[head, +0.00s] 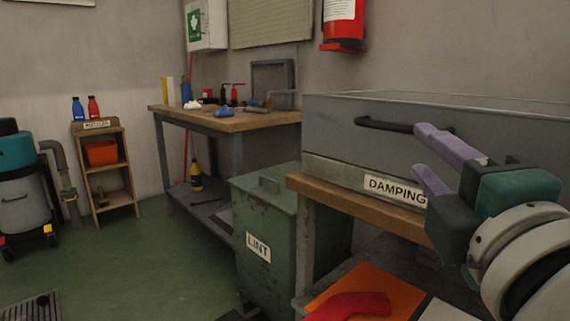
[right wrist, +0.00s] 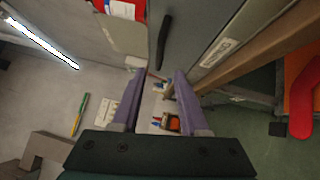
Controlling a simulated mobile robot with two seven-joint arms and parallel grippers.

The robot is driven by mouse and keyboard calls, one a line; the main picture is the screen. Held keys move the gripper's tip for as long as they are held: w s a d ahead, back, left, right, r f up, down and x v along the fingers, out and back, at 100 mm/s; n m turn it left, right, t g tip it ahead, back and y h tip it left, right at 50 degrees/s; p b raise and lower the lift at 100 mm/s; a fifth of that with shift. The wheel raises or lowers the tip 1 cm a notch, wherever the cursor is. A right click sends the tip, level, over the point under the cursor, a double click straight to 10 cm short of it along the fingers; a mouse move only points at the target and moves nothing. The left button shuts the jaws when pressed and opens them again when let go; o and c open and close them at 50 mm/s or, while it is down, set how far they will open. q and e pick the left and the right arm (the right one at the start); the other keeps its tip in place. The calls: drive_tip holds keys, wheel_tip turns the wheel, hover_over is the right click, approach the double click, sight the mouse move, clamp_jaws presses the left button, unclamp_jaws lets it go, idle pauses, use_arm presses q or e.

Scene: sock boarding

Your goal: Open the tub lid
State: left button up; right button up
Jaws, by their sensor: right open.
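The tub is a grey metal box (head: 330,139) labelled DAMPING on a wooden-topped bench at the right of the head view. Its lid (head: 460,101) looks shut. A dark bar handle (head: 385,124) runs along the upper front. My right gripper (head: 420,152), with purple fingers, is open and empty in front of the tub, near the right end of the handle. In the right wrist view the handle (right wrist: 164,40) lies beyond the open fingertips, not between them. My left gripper is not in view.
A green LINT bin (head: 264,215) stands left of the bench. Below the tub are an orange sheet and a red sock-like shape (head: 350,306). A workbench (head: 225,118) with tools stands behind. The floor at left centre is clear.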

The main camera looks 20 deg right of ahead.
sight(400, 130)
drive_tip(key=x, duration=1)
drive_tip(key=shift+p, duration=0.35)
drive_tip(key=shift+s, duration=0.1)
clamp_jaws()
idle(0.8)
